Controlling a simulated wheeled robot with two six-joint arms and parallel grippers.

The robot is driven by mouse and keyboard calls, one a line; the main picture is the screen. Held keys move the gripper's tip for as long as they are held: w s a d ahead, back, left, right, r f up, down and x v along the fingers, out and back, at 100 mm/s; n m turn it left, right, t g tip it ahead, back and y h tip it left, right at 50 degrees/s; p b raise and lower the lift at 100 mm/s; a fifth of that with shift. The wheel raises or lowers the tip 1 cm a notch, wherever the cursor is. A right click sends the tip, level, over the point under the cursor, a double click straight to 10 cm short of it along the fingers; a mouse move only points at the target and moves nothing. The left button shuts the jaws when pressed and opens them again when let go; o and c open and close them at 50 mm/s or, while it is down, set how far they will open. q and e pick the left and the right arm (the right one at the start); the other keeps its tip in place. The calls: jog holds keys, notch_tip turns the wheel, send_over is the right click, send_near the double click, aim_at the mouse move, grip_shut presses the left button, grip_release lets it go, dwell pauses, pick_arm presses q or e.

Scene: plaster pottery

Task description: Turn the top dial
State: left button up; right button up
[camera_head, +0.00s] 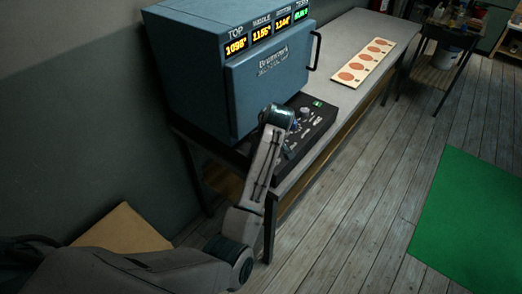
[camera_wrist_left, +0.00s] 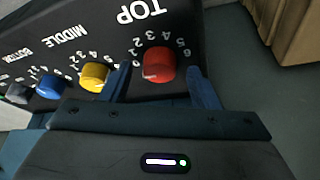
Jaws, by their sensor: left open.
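The red top dial (camera_wrist_left: 158,64) sits on the black control panel (camera_wrist_left: 188,22) under the word TOP, in the left wrist view. My left gripper (camera_wrist_left: 159,70) is open, with one blue finger on each side of the red dial. I cannot tell whether either finger touches it. The yellow middle dial (camera_wrist_left: 94,76) stands just left of the left finger, and the blue bottom dial (camera_wrist_left: 50,85) is farther left. In the head view my left arm reaches the black panel (camera_head: 321,124) and hides the red dial and the fingertips. My right gripper is not in view.
A grey dial (camera_wrist_left: 17,93) is at the panel's far left. The blue kiln (camera_head: 190,75) stands behind the panel, its displays (camera_head: 259,33) lit. A board with orange discs (camera_head: 362,63) lies on the grey table (camera_head: 335,35). A green mat (camera_head: 475,215) covers floor at right.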

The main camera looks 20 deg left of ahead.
pick_arm(q)
jog(key=shift+w+a+f, duration=0.1)
jog(key=shift+f, duration=0.3)
jog(key=shift+r, duration=0.15)
